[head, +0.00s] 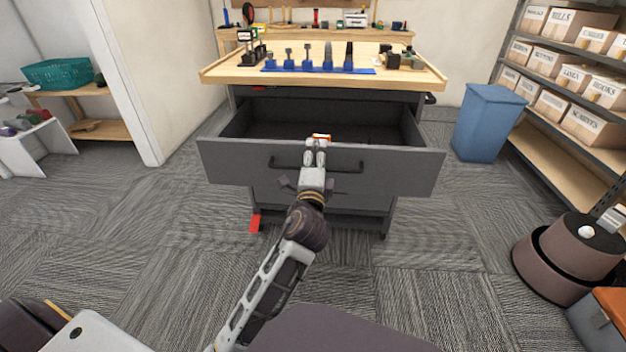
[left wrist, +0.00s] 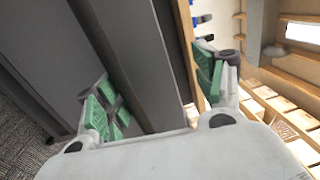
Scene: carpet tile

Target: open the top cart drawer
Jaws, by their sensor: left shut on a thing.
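The dark grey cart (head: 325,197) stands in the middle of the head view under a wooden top. Its top drawer (head: 222,160) is pulled well out, and the inside shows dark and seemingly empty. A black bar handle (head: 347,167) runs across the drawer front. In the left wrist view, the green-padded fingers (left wrist: 155,98) lie either side of dark grey material. My right gripper is not in view.
A row of blue-based tools (head: 318,68) stands on the cart top. A blue bin (head: 487,122) and shelves of boxes (head: 568,75) are at the right. A round brown container (head: 560,265) stands at the lower right. Carpet around the cart is mostly clear.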

